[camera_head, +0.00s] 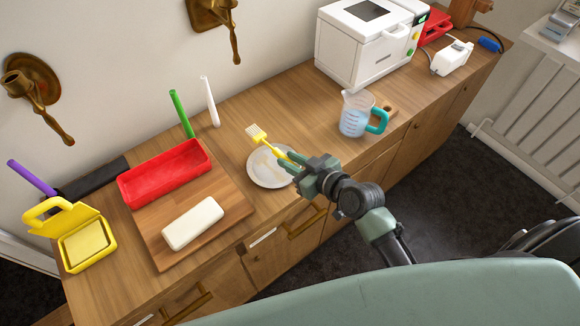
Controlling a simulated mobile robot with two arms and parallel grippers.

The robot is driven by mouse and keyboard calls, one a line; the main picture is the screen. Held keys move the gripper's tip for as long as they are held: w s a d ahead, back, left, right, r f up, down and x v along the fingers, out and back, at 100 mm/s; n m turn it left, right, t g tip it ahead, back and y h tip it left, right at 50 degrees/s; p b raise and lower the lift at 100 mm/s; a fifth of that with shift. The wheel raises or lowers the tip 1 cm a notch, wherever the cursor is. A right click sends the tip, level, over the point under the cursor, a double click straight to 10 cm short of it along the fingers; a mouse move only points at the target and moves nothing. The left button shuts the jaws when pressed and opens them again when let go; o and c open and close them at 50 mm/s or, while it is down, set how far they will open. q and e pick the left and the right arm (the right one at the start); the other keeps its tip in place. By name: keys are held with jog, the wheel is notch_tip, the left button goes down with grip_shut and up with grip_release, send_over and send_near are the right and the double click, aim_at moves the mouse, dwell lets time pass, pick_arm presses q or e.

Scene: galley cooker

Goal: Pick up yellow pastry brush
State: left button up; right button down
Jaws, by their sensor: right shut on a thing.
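The yellow pastry brush (261,138) is at the middle of the counter, above or over a round white plate (262,178). Its broad bristle head points up and left, toward the wall. My right gripper (288,160) is shut on the handle end of the brush, at the plate's right edge. I cannot tell whether the brush touches the plate. The fingers hide part of the handle. My left gripper is not in view.
Left of the plate, a wooden board (160,250) holds a red tray (165,174) and a white block (193,223). A measuring jug (354,113) stands to the right, before a white oven (357,50). A yellow box (88,246) is at far left. Bare counter lies between plate and jug.

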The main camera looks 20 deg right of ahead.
notch_tip(320, 180, up, 15)
jog(key=shift+r, duration=0.1)
dwell(0.5)
